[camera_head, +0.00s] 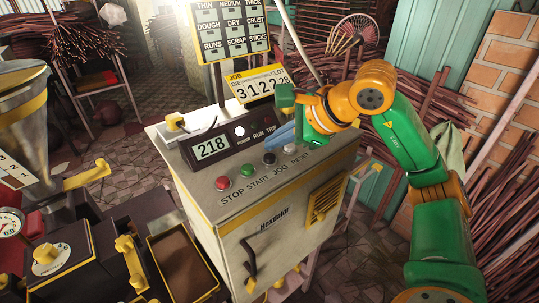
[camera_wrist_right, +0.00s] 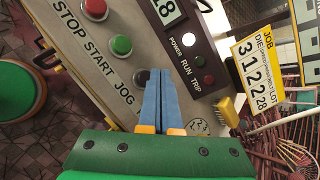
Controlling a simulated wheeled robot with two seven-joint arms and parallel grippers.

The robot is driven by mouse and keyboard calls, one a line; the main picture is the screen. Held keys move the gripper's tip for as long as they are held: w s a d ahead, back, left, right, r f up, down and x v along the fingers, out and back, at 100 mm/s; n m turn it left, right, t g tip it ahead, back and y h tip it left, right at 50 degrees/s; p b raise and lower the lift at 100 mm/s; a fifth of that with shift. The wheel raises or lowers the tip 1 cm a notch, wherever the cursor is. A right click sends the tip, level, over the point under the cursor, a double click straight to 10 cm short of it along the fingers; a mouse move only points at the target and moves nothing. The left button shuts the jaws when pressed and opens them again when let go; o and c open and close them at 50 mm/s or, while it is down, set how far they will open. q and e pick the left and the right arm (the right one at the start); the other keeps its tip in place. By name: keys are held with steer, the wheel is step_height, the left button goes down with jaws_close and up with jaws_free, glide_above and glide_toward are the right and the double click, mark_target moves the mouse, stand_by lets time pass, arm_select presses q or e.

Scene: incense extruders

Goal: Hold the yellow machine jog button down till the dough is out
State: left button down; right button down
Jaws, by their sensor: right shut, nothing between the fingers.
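The grey cabinet with yellow trim (camera_head: 236,222) carries a sloped panel with a row of buttons. The black jog button (camera_head: 269,158) sits right of the green start button (camera_head: 247,170) and the red stop button (camera_head: 222,183). My right gripper (camera_head: 270,143) has its blue fingers shut and empty, low over the panel just behind the jog button. In the right wrist view the fingertips (camera_wrist_right: 160,76) are beside the jog button (camera_wrist_right: 141,77) and partly cover it. I cannot tell whether they touch it. The left gripper is out of view.
A display (camera_head: 212,147) reads 218, and a white power lamp (camera_head: 240,131) is lit. A job sign (camera_head: 258,83) stands behind the panel. A tray (camera_head: 157,242) with a brown bottom or contents is at the left, beside dark machinery. Bundles of sticks stand at right.

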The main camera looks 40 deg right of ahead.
mark_target(275, 157)
steer(key=shift+f+b, duration=0.35)
steer(key=shift+f, duration=0.05)
steer(key=shift+f+b, duration=0.5)
steer(key=shift+f, duration=0.05)
stand_by(0.7)
stand_by(2.9)
steer(key=shift+r+p, duration=1)
step_height(275, 157, up, 5)
steer(key=p, duration=0.5)
